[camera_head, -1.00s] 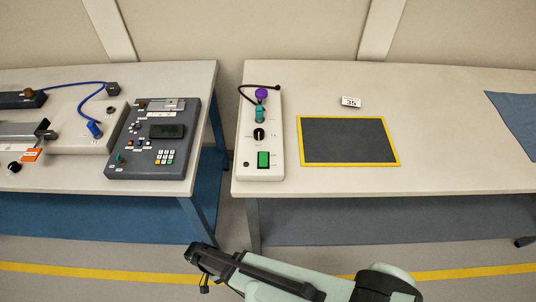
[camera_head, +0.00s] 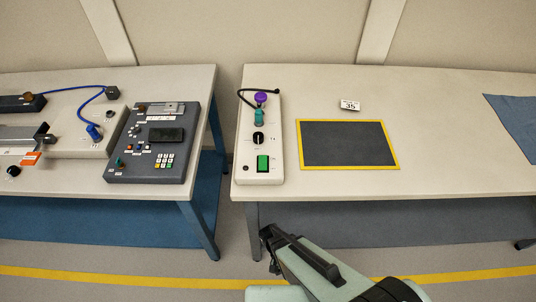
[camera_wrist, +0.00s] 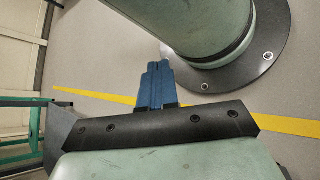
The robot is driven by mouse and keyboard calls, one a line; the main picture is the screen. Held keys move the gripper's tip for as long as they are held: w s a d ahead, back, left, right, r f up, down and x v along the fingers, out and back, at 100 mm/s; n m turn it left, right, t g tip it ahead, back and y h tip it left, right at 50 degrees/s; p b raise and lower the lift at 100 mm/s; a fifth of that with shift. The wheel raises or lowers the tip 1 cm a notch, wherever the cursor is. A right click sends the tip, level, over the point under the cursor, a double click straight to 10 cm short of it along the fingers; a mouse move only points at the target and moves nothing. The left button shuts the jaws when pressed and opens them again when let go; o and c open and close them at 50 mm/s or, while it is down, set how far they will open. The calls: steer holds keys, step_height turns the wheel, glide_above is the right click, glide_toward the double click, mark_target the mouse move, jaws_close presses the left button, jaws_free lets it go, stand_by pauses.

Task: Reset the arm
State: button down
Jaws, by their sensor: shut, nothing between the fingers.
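My gripper (camera_head: 268,248) hangs low in the head view, in front of the right bench and below its front edge. Its fingers are partly hidden by its own dark body there. In the wrist view the blue fingers (camera_wrist: 155,84) are shut together with nothing between them, over bare grey floor. My arm comes in from the bottom right of the head view, clear of both benches.
The right bench (camera_head: 450,150) holds a white control box (camera_head: 272,165), a yellow-edged dark mat (camera_head: 348,143), a small "35" tag (camera_head: 350,105) and a blue cloth (camera_head: 516,118). The left bench (camera_head: 60,190) holds a dark keypad panel (camera_head: 152,172) and cabled devices. A gap separates the benches.

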steer(key=d+r+t+y, duration=0.1)
steer(key=d+t+y, duration=0.1)
steer(key=d+y, duration=0.4)
steer(key=shift+d+y, duration=0.3)
steer(key=shift+d, duration=0.1)
